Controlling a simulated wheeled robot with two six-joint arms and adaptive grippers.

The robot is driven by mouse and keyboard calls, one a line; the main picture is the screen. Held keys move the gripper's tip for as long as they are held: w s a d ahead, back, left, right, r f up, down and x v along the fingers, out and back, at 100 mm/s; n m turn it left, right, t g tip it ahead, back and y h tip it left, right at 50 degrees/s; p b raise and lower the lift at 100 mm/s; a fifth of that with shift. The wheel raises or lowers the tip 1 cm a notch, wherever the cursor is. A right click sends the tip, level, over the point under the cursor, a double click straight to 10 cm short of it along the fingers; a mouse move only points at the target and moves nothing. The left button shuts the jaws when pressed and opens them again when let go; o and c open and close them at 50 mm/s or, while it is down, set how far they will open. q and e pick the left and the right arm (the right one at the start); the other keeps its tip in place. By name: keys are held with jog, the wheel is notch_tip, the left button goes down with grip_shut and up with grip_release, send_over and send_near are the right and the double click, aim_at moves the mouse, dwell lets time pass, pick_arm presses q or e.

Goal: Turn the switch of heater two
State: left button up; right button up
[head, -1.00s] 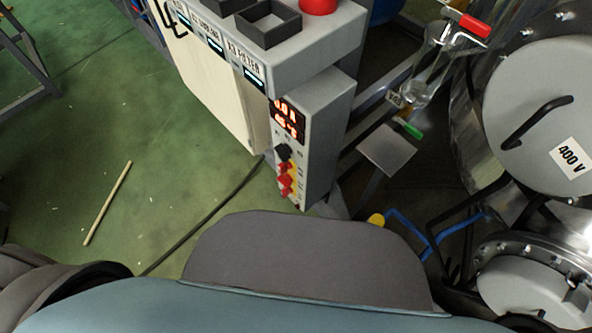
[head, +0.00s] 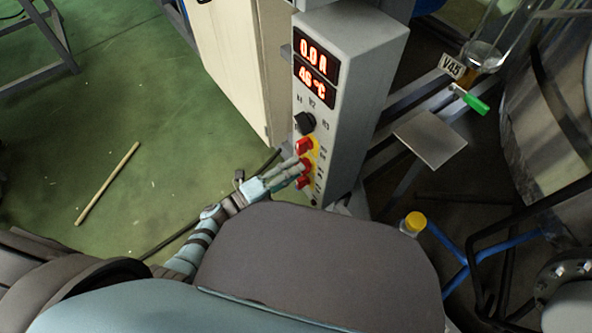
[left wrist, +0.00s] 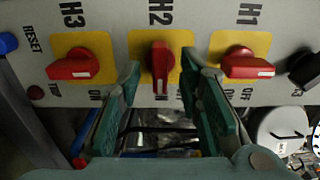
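The heater two switch (left wrist: 159,62) is a red knob on a yellow plate, under the label H2 in the left wrist view. Its handle stands upright in that view. My left gripper (left wrist: 163,78) is open, one fingertip on each side of this knob, with gaps that look clear. Whether the tips reach past the knob's front, I cannot tell. In the head view my left gripper (head: 297,172) is at the lower switches of the grey control box (head: 352,110) and partly hides them. My right gripper is not in view.
The red H3 knob (left wrist: 74,66) and H1 knob (left wrist: 247,64) flank H2 closely, handles lying sideways. A black selector (head: 305,123) sits above the red knobs, below a display (head: 316,67) reading 0.0 A and 46 °C. A green-handled valve (head: 470,100) is to the right.

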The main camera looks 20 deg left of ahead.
pick_arm(q)
jog(key=shift+w+d, duration=0.45)
jog(key=shift+w, duration=0.1)
grip_shut()
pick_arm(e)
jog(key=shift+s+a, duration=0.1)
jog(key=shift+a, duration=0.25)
